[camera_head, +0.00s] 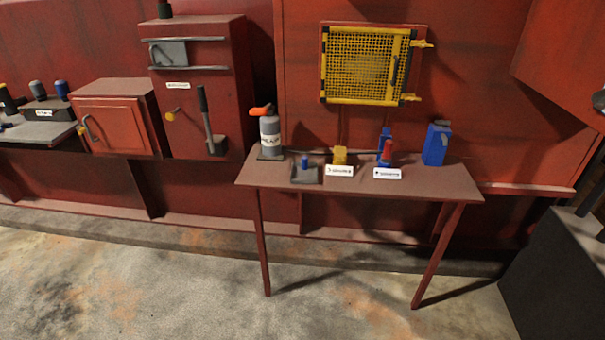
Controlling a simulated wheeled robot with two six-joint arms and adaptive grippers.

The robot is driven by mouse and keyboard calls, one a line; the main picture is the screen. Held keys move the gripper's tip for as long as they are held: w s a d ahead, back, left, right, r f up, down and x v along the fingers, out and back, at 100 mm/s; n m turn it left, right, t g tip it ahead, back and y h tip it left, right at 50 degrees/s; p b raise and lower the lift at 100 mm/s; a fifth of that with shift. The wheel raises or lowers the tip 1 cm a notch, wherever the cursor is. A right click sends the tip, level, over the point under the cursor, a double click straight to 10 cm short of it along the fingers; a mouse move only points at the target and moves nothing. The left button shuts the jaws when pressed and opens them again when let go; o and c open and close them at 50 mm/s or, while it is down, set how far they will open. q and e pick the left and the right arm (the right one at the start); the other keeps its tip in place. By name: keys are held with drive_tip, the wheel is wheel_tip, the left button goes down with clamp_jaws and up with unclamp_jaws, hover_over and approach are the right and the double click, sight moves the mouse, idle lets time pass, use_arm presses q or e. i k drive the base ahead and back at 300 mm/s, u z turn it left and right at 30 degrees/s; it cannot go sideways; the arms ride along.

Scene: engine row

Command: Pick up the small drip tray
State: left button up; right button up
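A small dark, flat, square tray-like piece (306,178) lies on the red-brown table (410,184), near its left front. A short blue peg or knob (305,162) stands up from it. This looks like the small drip tray, but at this size I cannot be sure. It sits in front of a grey-and-white bottle (270,132) with an orange top and left of a labelled yellow block (340,155). Neither of my grippers shows in the head view.
A blue and red item (387,152) with a white label and a blue container (437,143) stand on the table's right half. A yellow mesh panel (362,65) is on the wall behind. Red cabinets stand left; a dark block (555,270) is lower right. Floor in front is clear.

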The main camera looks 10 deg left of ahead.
sight(304, 172)
drive_tip(key=z, duration=0.65)
drive_tip(key=i, duration=1.25)
